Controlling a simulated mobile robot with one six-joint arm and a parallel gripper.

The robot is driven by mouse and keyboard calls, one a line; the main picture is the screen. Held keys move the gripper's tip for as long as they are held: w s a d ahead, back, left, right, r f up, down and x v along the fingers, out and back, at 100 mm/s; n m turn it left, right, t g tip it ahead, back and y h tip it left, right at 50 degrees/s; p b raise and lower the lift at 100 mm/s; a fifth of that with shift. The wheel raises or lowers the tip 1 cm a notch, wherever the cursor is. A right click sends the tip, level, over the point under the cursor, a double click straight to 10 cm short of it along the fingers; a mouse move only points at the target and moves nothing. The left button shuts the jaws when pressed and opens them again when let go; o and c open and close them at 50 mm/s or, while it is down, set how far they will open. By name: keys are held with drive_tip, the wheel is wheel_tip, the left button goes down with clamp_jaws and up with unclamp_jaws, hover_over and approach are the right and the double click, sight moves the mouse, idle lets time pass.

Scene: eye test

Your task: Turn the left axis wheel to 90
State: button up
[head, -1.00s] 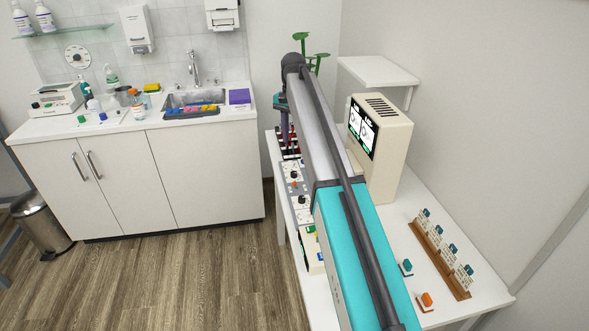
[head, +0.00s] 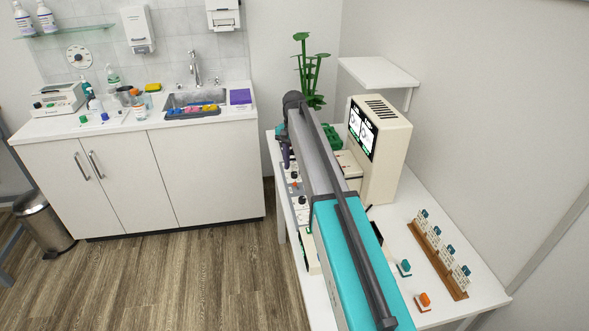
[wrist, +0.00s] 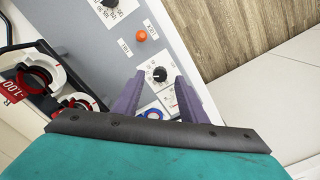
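My gripper (wrist: 159,78) is open; its two purple fingers stand apart in the wrist view. A black knob with a white pointer (wrist: 159,74) on a white dial plate shows between the fingertips; I cannot tell whether they touch it. At left are two wheels with red and black hubs on white discs, one upper (wrist: 35,78) and one lower (wrist: 80,103). I cannot tell which wheel is the left axis wheel. In the head view, my arm hides most of the wheels' area, and the gripper (head: 286,163) is above the grey panel (head: 297,188).
An orange button (wrist: 141,36) and another black knob (wrist: 110,3) share the panel. A beige monitor (head: 385,160) stands right of my arm. A green plant (head: 310,70) is behind it. A wooden rack (head: 437,258) and two small stands are at the desk's right.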

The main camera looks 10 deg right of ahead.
sight(294, 175)
drive_tip(key=shift+f, duration=1.3)
clamp_jaws()
drive_tip(key=shift+n, duration=0.3)
drive_tip(key=shift+n+p, duration=0.6)
drive_tip(key=shift+n, duration=1.9)
